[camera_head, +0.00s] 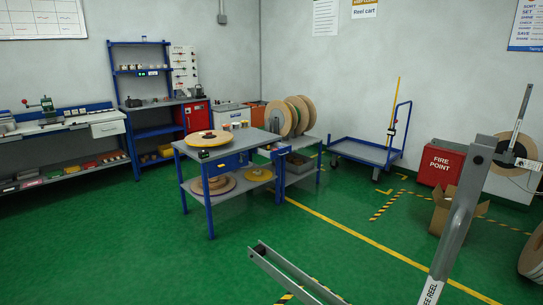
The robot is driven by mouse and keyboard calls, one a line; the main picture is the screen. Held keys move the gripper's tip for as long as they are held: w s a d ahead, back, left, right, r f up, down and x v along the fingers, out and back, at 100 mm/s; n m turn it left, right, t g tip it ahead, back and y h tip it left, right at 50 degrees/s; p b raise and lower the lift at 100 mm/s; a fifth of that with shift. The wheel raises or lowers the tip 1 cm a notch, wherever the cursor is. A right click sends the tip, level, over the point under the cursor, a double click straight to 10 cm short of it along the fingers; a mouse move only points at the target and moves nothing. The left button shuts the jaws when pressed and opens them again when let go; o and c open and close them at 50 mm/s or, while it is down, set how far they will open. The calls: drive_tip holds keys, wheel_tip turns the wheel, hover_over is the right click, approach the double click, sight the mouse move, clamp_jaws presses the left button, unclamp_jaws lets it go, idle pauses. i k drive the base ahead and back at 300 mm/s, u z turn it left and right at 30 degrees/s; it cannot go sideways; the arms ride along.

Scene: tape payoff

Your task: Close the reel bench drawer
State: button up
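The reel bench (246,142) stands left of the middle, a grey-topped table on blue legs with a lower shelf. A large yellow-rimmed reel (207,139) lies on the bench top, and more reels lie on the shelf below. My gripper is not in view.
A grey frame with an upright labelled post (455,226) stands close at the lower right. A cardboard box (455,213), red fire point box (441,163) and blue cart (362,150) are to the right. Green floor left of and before the bench is clear.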

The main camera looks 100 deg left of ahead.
sight(287, 149)
drive_tip(key=u, duration=4.15)
drive_tip(key=i, duration=4.4)
drive_tip(key=z, duration=2)
